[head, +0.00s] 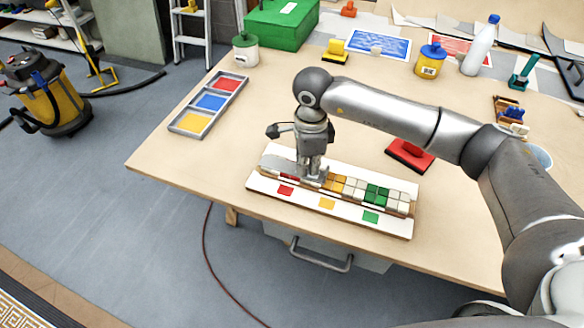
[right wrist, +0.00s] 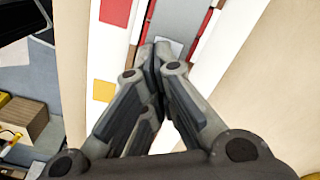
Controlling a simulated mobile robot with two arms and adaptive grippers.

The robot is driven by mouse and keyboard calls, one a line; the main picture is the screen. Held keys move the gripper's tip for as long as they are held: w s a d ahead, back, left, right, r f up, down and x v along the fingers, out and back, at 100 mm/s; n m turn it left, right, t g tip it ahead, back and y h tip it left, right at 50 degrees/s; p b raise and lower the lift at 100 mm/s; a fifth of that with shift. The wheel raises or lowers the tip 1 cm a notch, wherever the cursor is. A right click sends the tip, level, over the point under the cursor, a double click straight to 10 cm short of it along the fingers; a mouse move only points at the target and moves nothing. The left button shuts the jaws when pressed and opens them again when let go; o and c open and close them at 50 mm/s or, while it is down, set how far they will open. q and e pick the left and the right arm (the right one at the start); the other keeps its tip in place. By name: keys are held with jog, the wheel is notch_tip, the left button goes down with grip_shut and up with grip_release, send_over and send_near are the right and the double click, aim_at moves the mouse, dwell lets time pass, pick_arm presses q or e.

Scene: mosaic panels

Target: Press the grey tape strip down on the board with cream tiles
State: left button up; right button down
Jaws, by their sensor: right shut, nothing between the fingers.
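The white board (head: 330,222) lies near the table's front edge, with a row of red, yellow, cream and green tiles. Cream tiles (head: 393,200) show toward its right end. The grey tape strip (head: 277,163) lies over the row's left part, with red tile edges beside it. It also shows in the right wrist view (right wrist: 186,22). My right gripper (head: 313,175) is shut and empty, pointing down at the strip. Its fingertips (right wrist: 160,58) are at the strip; I cannot tell whether they touch it. They hide part of the row. My left gripper is not in view.
A tray of red, blue and yellow pieces (head: 209,103) lies to the left. A red-topped block (head: 411,154) sits behind the board. A white bottle (head: 480,45) and yellow jar (head: 430,60) stand at the back.

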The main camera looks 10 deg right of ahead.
dwell(0.3)
notch_tip(320, 180, up, 8)
jog(key=p, duration=0.3)
jog(key=shift+p, duration=0.3)
dwell(0.3)
dwell(0.4)
